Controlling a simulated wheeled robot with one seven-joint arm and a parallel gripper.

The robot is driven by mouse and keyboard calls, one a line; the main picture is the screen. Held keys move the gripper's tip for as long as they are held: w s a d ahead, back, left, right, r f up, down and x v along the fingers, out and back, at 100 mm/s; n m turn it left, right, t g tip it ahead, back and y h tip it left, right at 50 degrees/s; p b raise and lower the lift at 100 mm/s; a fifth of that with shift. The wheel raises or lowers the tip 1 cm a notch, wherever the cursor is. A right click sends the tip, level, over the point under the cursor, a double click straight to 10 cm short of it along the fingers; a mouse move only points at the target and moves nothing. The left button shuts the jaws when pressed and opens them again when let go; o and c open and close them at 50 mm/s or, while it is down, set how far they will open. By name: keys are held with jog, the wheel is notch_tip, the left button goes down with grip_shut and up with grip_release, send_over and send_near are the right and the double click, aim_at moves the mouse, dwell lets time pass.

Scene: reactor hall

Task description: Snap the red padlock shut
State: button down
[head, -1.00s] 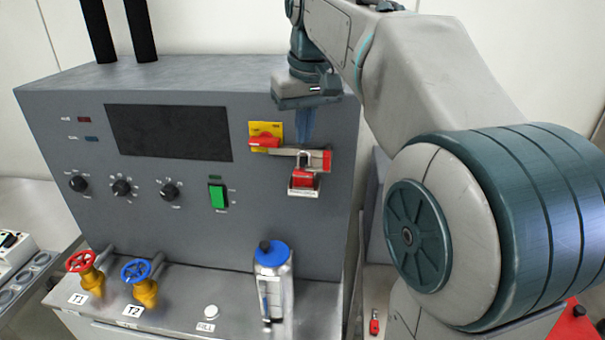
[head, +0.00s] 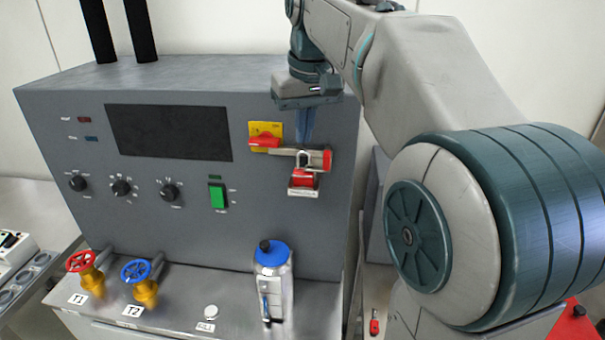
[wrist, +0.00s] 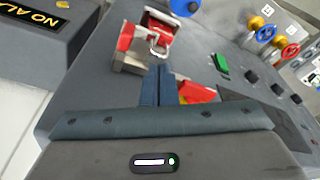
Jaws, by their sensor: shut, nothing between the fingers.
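The red padlock (head: 305,180) hangs at the grey hasp bar (head: 288,152) on the right of the panel, its silver shackle up. In the wrist view the padlock (wrist: 160,27) is just beyond my fingertips, its shackle towards them. I cannot tell whether the shackle is latched in the body. My gripper (head: 304,142) points down just above the shackle, its two blue fingers pressed together with nothing between them. In the wrist view the fingertips (wrist: 158,68) look close to the shackle; I cannot tell whether they touch it.
A red switch handle on a yellow plate (head: 265,130) is just left of the fingers. A green switch (head: 217,196) and dark knobs are further left. A blue-capped bottle (head: 272,280) and two valves (head: 138,272) stand on the ledge below.

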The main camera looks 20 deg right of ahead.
aim_at(304, 151)
jog(key=shift+f+b, duration=1.2)
jog(key=shift+f, duration=0.4)
jog(key=shift+r, duration=0.15)
notch_tip(304, 151, up, 4)
jog(key=p, duration=0.4)
jog(key=shift+r+p, duration=0.25)
jog(key=shift+p, duration=0.05)
jog(key=shift+r, duration=0.7)
jog(key=s+f+b, duration=0.2)
jog(key=s+f, duration=0.4)
jog(key=f, duration=0.3)
jog(key=s+f+m+t+b, duration=0.1)
jog(key=s+f+b, duration=0.1)
jog(key=s+f, duration=0.4)
jog(key=s+f+b, duration=0.2)
jog(key=s+f, duration=0.5)
jog(key=f, duration=0.6)
jog(key=shift+t+b, duration=0.3)
jog(key=shift+b, duration=0.05)
jog(key=shift+f, duration=0.1)
